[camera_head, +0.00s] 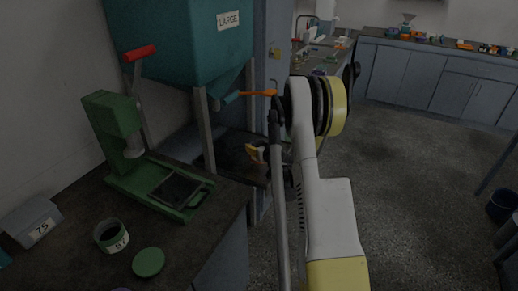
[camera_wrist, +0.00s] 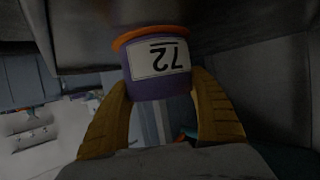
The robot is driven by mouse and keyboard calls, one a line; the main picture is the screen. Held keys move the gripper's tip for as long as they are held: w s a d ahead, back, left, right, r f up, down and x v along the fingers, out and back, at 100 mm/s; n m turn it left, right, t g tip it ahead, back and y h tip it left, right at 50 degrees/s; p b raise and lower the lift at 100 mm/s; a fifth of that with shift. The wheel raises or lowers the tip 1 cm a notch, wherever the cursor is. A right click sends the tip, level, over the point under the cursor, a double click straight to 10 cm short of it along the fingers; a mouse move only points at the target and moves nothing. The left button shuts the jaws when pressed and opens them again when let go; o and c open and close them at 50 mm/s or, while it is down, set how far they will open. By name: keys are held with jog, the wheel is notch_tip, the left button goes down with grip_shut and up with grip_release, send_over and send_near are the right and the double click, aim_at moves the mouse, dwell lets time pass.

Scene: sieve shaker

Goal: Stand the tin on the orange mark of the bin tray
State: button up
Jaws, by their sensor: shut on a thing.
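My gripper (camera_wrist: 160,105) has yellow fingers shut on the sides of a purple tin (camera_wrist: 134,87) with a white label reading 72, upside down in the wrist view. An orange curved edge (camera_wrist: 124,41) shows at the tin's base end and sticks out a little to the left; it looks like the orange mark under it. I cannot tell whether the tin touches it. In the head view my gripper (camera_head: 257,153) is low inside the dark bin tray (camera_head: 230,151) under the teal hopper, partly hidden by my arm.
The teal hopper (camera_head: 185,40) marked LARGE hangs above the tray, with grey legs (camera_head: 205,130) close by. The left bench holds a green press (camera_head: 115,125), an open tin (camera_head: 111,236) marked 97 and a green lid (camera_head: 149,262). Open floor (camera_head: 410,170) lies right.

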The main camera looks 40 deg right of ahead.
jog(key=o, duration=1.2)
jog(key=shift+f, duration=0.15)
jog(key=shift+o, duration=0.2)
